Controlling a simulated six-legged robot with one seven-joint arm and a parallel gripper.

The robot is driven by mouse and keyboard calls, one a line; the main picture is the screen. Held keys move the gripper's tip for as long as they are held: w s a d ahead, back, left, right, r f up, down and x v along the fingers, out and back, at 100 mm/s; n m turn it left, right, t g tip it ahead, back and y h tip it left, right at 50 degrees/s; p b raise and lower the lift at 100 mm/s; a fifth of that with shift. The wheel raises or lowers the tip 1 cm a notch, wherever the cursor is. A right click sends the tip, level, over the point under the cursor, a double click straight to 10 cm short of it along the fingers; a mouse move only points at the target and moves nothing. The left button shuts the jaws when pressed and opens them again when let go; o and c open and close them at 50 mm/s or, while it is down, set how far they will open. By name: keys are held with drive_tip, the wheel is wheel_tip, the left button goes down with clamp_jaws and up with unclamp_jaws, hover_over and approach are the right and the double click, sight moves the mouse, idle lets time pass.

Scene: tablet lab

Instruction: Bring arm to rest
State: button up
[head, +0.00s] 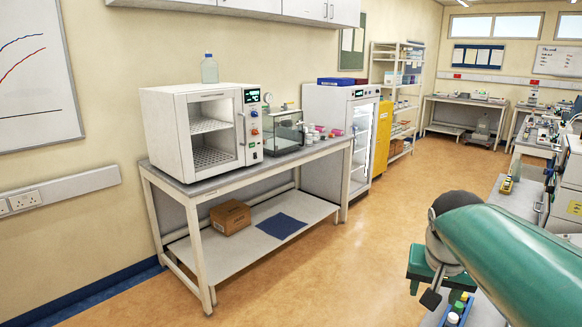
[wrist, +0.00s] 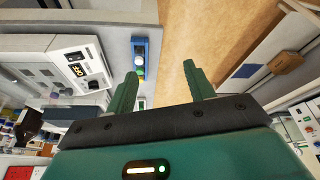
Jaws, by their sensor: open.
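My gripper (wrist: 160,70) shows in the wrist view with its two green fingers spread apart. Nothing is between the fingers. In the head view my green arm (head: 520,255) reaches in from the lower right, over the edge of a bench, and I cannot make out the fingertips there. A blue holder (wrist: 147,45) with small coloured items lies beyond the left finger in the wrist view, apart from it as far as I can tell.
A bench (head: 253,171) on the left carries a white oven (head: 192,130) and a glass case. A glass-door cabinet (head: 340,135) and a yellow cabinet (head: 384,138) stand behind. Instruments crowd the right-hand bench. The orange floor (head: 345,265) between is clear.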

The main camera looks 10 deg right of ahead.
drive_tip(key=s+a+f+n+t+y, duration=0.1)
drive_tip(key=s+a+f+n, duration=0.1)
drive_tip(key=s+a, duration=0.3)
drive_tip(key=s+a+f+n+t+y, duration=0.1)
drive_tip(key=s+a+n, duration=0.3)
drive_tip(key=a, duration=0.6)
drive_tip(key=shift+s+a+f, duration=0.35)
drive_tip(key=shift+s+f, duration=0.25)
drive_tip(key=shift+s, duration=0.35)
drive_tip(key=c, duration=0.4)
drive_tip(key=shift+o, duration=0.2)
drive_tip(key=shift+d, duration=0.1)
drive_tip(key=shift+d, duration=0.1)
